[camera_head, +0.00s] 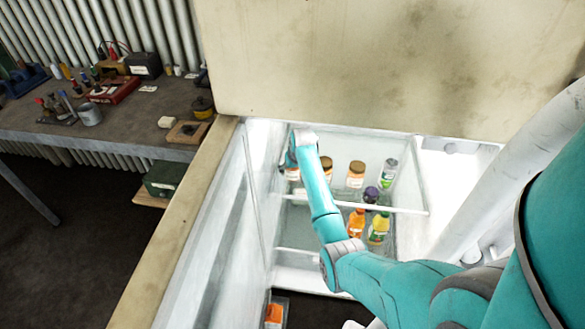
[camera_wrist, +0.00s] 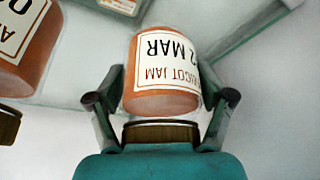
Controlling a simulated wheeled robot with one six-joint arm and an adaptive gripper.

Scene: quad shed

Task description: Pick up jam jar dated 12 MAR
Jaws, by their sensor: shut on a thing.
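The apricot jam jar (camera_wrist: 165,103) is between the two fingers of my gripper (camera_wrist: 162,98) in the wrist view. It has orange contents, a brown lid and a white label. The label appears upside down and reads "APRICOT JAM" and "2 MAR", with any digit before the 2 out of sight. My gripper is shut on this jar. In the head view my arm end is at the left of the upper fridge shelf and mostly hides the gripper and jar.
Another orange jar (camera_wrist: 22,45) is close by at left in the wrist view. On the fridge shelf stand a brown-lidded jar (camera_head: 356,176) and a green-labelled container (camera_head: 388,174). Bottles (camera_head: 378,228) stand lower down. A cluttered workbench (camera_head: 130,125) is at left.

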